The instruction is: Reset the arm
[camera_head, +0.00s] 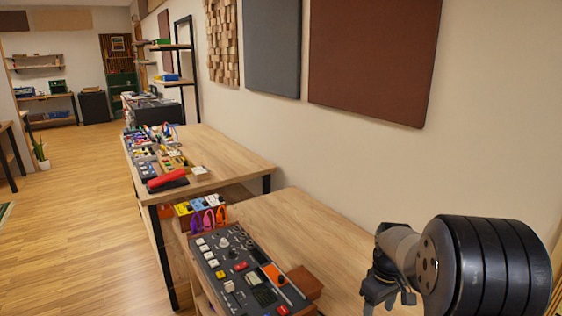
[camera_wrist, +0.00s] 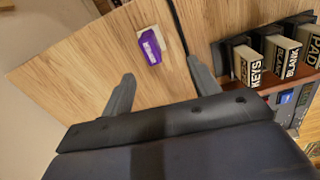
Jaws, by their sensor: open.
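My arm reaches in from the lower right of the head view, over the near wooden table (camera_head: 318,228). My gripper (camera_head: 378,303) shows there at the lower edge, partly cut off. In the wrist view my gripper (camera_wrist: 160,85) has its two fingers spread wide apart, with nothing held between them. A small purple box with a white label (camera_wrist: 150,46) lies on the wooden surface (camera_wrist: 95,62) beyond the fingertips, apart from them. This purple box cannot be made out in the head view.
A dark control panel with buttons (camera_head: 240,268) and a brown block (camera_head: 305,281) sit on the near table. Labelled boxes (camera_wrist: 247,66) stand at the wrist view's right. A farther table (camera_head: 228,152) holds gear and a red object (camera_head: 167,180). The floor (camera_head: 75,230) at left is clear.

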